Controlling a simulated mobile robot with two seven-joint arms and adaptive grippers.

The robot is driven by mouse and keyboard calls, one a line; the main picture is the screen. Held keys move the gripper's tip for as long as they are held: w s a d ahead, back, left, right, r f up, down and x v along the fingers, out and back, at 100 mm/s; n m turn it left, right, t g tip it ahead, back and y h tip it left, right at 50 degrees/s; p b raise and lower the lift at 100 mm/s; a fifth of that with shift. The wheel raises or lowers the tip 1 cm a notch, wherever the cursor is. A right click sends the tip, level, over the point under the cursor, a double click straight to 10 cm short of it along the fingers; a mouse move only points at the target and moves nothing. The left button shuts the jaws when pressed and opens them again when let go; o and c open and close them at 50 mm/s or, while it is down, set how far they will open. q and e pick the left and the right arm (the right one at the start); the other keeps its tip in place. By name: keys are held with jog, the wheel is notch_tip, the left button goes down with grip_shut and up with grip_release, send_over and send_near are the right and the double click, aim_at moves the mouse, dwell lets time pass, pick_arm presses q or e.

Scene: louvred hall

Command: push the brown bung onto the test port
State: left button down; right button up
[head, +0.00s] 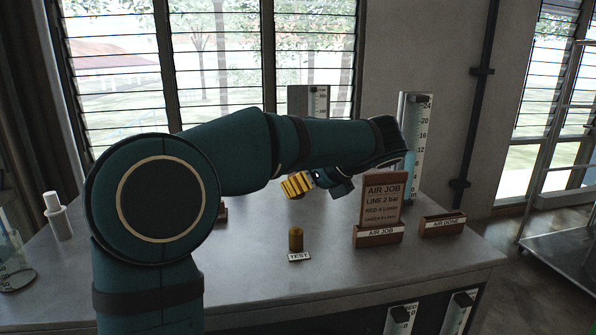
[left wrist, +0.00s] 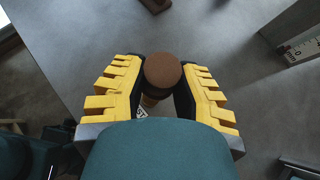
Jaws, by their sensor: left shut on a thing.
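My left gripper (head: 297,184), with yellow ribbed fingers, hangs above the desk in the head view. In the left wrist view its fingers (left wrist: 162,88) are shut on the brown bung (left wrist: 163,69), whose round top shows between the tips. The bung cannot be made out in the head view. The test port (head: 296,240) is a short upright brass cylinder behind a white TEST label (head: 299,257). The gripper is above the port, with a visible gap. In the wrist view part of the brass port (left wrist: 149,101) shows below the bung. My right gripper is not in view.
An AIR JOB board (head: 383,201) stands right of the port, with a wooden AIR DONE block (head: 443,225) farther right. A tall scaled gauge (head: 418,140) stands behind. The desk front is clear.

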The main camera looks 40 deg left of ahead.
pick_arm(q)
jog(key=b, duration=0.1)
send_over(299, 232)
jog(key=shift+a+f, duration=0.15)
jog(key=shift+f, duration=2.25)
jog(key=shift+f, duration=0.2)
jog(key=shift+r+p, duration=0.1)
jog(key=shift+p, duration=0.2)
jog(key=shift+p, duration=0.35)
jog(key=shift+f, duration=0.3)
jog(key=shift+f+b, duration=0.55)
jog(key=shift+f, duration=0.6)
